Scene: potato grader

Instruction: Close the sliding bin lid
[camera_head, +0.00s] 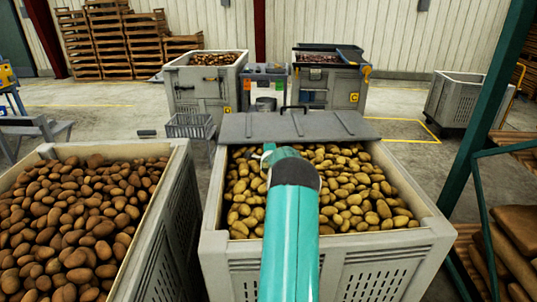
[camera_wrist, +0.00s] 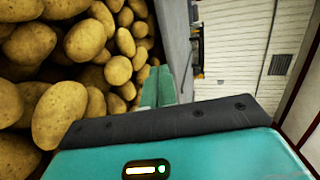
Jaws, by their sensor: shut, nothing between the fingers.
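The sliding lid (camera_head: 345,126) is a grey ribbed panel at the back of the middle bin (camera_head: 425,236), with a dark handle (camera_head: 293,108) on its far edge. It lies open, leaving most of the yellow potatoes (camera_head: 360,190) uncovered. My teal arm reaches over the potatoes toward the lid. My gripper shows in the wrist view (camera_wrist: 157,88) with its fingers together and empty. The fingers are beside a grey edge (camera_wrist: 178,45) next to the potatoes; I cannot tell whether they touch it. In the head view my arm hides much of the fingers.
A bin of brown potatoes (camera_head: 180,200) stands close on the left. A green post (camera_head: 487,105) and sacks (camera_head: 515,235) are on the right. More bins (camera_head: 202,85) and a grey crate (camera_head: 190,126) stand behind.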

